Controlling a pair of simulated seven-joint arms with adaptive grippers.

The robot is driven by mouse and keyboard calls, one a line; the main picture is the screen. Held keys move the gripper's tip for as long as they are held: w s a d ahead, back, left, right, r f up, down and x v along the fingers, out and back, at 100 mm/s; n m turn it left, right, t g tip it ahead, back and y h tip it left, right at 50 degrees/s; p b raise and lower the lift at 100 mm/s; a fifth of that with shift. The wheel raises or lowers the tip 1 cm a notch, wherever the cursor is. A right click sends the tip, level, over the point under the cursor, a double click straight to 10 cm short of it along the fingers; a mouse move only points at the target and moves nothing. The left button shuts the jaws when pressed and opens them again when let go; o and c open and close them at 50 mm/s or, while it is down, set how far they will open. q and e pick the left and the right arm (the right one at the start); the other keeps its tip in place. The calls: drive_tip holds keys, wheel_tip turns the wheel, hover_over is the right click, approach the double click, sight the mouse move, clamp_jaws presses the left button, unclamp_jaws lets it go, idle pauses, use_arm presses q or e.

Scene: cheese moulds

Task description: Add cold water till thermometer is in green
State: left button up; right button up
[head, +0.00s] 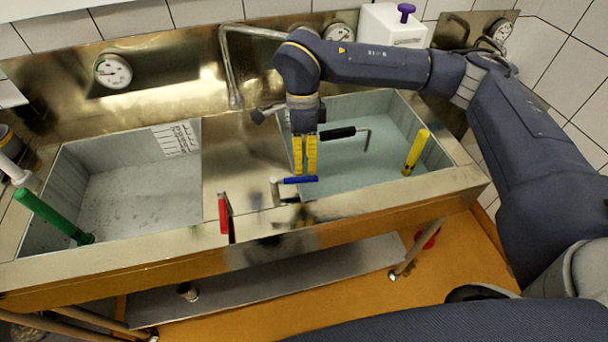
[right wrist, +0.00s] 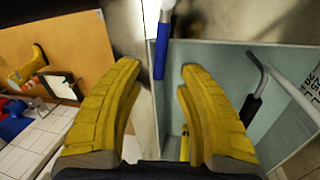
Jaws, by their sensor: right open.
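Two steel basins hold water: the left basin (head: 120,195) and the right basin (head: 372,175). A blue-handled lever (head: 299,180) sits at the right basin's front left edge. A red-handled lever (head: 223,213) stands left of it. Round dials are on the back panel: left (head: 113,71), middle (head: 340,32) and right (head: 500,31). Their coloured zones are too small to read. My right gripper (head: 305,172) points down, open, at the blue lever. In the right wrist view the blue handle (right wrist: 159,55) lies between the yellow fingertips (right wrist: 160,72), with gaps beside it. My left gripper is not in view.
A bent steel spout (head: 233,85) hangs behind. A white box (head: 390,27) stands at the back.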

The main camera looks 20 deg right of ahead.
sight(304, 177)
drive_tip(key=shift+s+a+f, duration=0.1)
drive_tip(key=shift+s+f, duration=0.05)
drive_tip(key=shift+f, duration=0.7)
drive_tip(key=shift+s+d+f, duration=0.1)
drive_tip(key=shift+s+f, duration=0.1)
drive_tip(key=shift+f, duration=0.7)
drive_tip(key=shift+s+a+f, duration=0.1)
drive_tip(key=shift+s+f, duration=0.05)
drive_tip(key=shift+f, duration=0.7)
clamp_jaws()
